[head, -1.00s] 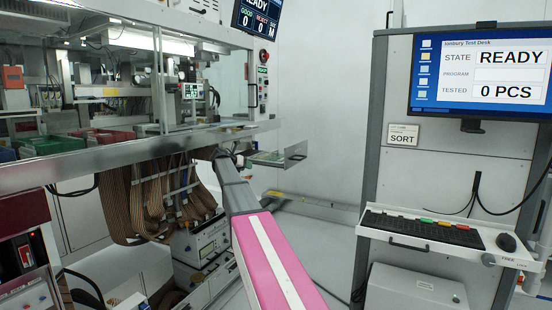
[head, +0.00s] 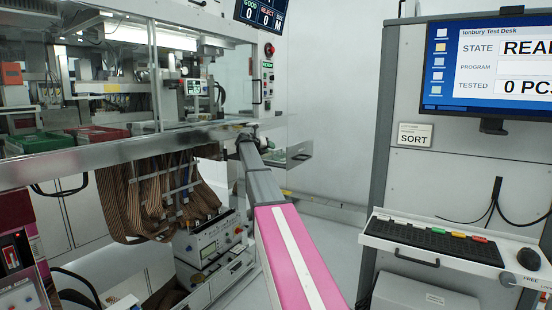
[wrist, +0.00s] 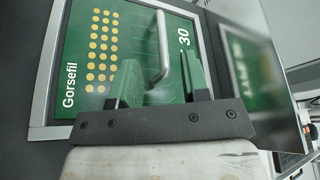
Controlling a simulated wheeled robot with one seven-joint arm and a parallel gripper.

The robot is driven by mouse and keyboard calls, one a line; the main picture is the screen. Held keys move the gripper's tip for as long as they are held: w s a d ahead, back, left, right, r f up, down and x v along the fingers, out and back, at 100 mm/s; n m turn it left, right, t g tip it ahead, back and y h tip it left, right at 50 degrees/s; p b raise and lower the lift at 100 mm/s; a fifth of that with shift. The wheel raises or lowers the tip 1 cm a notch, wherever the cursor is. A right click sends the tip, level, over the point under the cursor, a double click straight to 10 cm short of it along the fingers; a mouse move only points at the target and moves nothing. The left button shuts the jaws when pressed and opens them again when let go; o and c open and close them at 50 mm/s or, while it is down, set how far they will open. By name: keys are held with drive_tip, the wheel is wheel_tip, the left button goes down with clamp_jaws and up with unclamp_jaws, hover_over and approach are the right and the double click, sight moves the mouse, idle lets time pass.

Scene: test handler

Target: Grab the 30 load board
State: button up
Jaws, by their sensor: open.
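The 30 load board (wrist: 120,30) fills much of the wrist view. It is a green plate with "30", "Gorsefil" and rows of gold dots, set in a light metal frame. A silver bar handle (wrist: 162,45) stands on it. My gripper (wrist: 158,58) is open, with a green finger on each side of the handle in the picture. I cannot tell whether either finger touches the handle or how deep they reach. In the head view my arm runs to the machine's front edge, and its end hides the board.
The test machine (head: 110,150) stands at the left, with green (head: 35,143) and red bins (head: 100,133) inside. A metal drawer (head: 298,154) juts out beside my arm. At the right is a desk with a keyboard (head: 430,238) and monitor (head: 490,65). A glossy panel (wrist: 245,70) mirrors the board.

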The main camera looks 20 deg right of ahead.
drive_tip(key=shift+x, duration=2.7)
drive_tip(key=shift+s+d, duration=0.1)
drive_tip(key=shift+s, duration=0.1)
clamp_jaws()
